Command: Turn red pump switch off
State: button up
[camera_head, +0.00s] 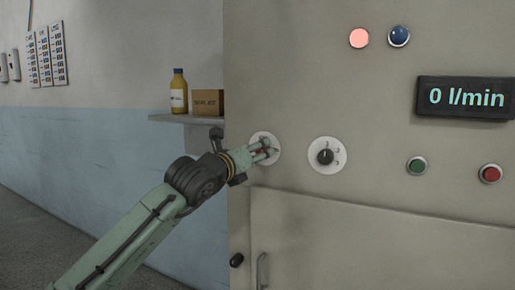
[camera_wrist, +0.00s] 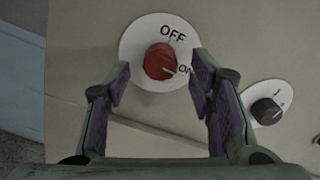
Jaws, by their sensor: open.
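The red pump switch (camera_wrist: 160,61) is a round knob on a white plate marked OFF at the top and ON at the right. Its white pointer line is turned towards ON. My gripper (camera_wrist: 160,80) is open, with one purple-padded finger at each side of the knob, slightly below it in the wrist view. I cannot tell whether either finger touches the knob. In the head view my gripper (camera_head: 264,152) is at the switch's white plate (camera_head: 263,136) and mostly hides the knob.
A black dial (camera_head: 325,157) is right of the switch. Green (camera_head: 416,165) and red (camera_head: 490,173) buttons are farther right. A display (camera_head: 465,97) reads 0 l/min. A pink lit lamp (camera_head: 359,38) and a blue lamp (camera_head: 399,36) are above. A shelf (camera_head: 172,118) holds a bottle and box.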

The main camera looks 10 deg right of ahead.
jog(key=shift+x, duration=0.85)
jog(key=shift+c, duration=0.3)
jog(key=c, duration=1.1)
